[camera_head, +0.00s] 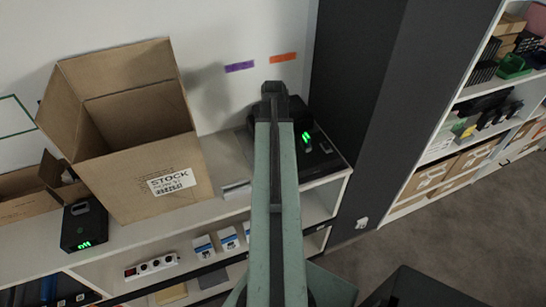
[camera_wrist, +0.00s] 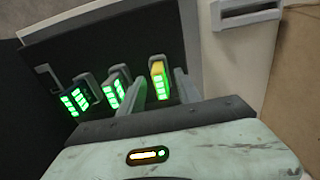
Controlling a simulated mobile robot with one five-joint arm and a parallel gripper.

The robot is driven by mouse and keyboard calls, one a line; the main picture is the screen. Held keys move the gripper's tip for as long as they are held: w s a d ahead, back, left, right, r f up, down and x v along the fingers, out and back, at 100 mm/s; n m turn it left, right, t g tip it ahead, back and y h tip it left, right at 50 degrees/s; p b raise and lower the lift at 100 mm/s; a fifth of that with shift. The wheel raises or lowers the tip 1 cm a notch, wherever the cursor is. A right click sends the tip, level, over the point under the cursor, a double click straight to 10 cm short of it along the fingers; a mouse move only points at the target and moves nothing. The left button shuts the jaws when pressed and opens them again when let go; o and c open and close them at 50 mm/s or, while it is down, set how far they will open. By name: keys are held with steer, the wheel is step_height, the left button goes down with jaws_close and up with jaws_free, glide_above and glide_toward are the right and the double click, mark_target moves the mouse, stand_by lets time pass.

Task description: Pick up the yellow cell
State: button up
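The yellow cell (camera_wrist: 158,69) stands upright in a black charger (camera_wrist: 110,45) in the wrist view, its green light bars lit. My gripper (camera_wrist: 161,76) is open, with one finger on each side of the yellow cell. I cannot tell whether either finger touches it. Two grey cells, one in the middle (camera_wrist: 117,80) and one at the left (camera_wrist: 84,88), also glow green in the charger. In the head view the charger (camera_head: 322,158) sits on the shelf top at the right, partly behind my arm. My fingers and the yellow cell are hidden there.
An open STOCK carton (camera_head: 150,165) and a black device (camera_head: 84,226) stand on the shelf top (camera_head: 140,240) at the left. A dark pillar (camera_head: 370,100) rises right of the charger. A grey slotted block (camera_wrist: 248,14) lies near the charger.

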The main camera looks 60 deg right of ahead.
jaws_close()
stand_by(1.4)
